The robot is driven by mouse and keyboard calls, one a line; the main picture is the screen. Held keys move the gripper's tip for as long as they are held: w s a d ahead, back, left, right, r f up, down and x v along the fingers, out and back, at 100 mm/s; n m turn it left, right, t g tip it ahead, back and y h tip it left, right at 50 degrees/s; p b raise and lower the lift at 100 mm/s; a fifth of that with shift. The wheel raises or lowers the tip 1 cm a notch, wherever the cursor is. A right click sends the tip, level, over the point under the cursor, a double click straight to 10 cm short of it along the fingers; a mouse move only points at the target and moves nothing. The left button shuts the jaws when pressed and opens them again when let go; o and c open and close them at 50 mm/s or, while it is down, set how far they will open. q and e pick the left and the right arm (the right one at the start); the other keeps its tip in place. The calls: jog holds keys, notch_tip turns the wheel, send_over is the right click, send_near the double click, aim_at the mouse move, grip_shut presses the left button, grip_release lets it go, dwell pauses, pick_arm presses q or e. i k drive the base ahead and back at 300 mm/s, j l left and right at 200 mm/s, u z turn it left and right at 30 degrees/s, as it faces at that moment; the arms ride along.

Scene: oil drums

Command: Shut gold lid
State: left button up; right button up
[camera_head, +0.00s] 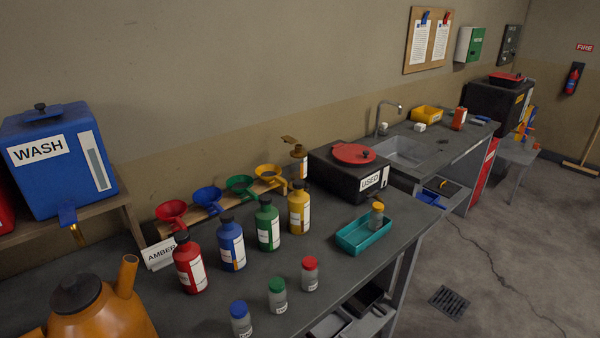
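A gold-topped container (299,163) with a white label stands against the wall behind the bench. A flat gold-brown lid or flap (291,139) is raised and tilted above it; the hinge is too small to make out. A gold bottle (299,213) with a dark cap stands in front of the funnel rack. A small jar with a gold lid (377,206) stands in a teal tray; its lid looks seated on it. Neither of my grippers shows in the head view.
Red (189,266), blue (231,245) and green (267,227) bottles stand in a row, with several funnels behind. Three small jars stand near the front edge. An orange can (95,312) is at lower left, a black USED box (345,186) at right.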

aim_at(291, 140)
jog(key=z, duration=1.25)
jog(key=i+l+z, duration=0.1)
jog(key=i+z, duration=0.2)
jog(key=i, duration=0.6)
jog(key=i+z, duration=0.25)
jog(key=i, duration=0.6)
jog(key=i+u, duration=0.1)
jog(key=i, duration=0.5)
jog(key=i+u, duration=0.1)
jog(key=i, duration=0.55)
jog(key=i+l+u, duration=0.15)
jog(key=i, duration=0.45)
jog(key=i+l+u, duration=0.1)
jog(key=i, duration=0.5)
jog(key=i+j+u, duration=0.1)
jog(key=i+u, duration=0.25)
jog(key=u, duration=0.15)
jog(key=i+u, duration=0.45)
jog(key=i+l+u, duration=0.15)
jog(key=u, duration=0.35)
jog(key=i+l+u, duration=0.35)
jog(key=u, duration=3)
jog(key=i+l+u, duration=0.15)
jog(key=u, duration=0.2)
jog(key=i+l+u, duration=0.1)
jog(key=u, duration=0.3)
jog(key=i+l, duration=0.2)
jog(key=l, duration=0.2)
jog(key=i+l, duration=0.25)
jog(key=l, duration=0.1)
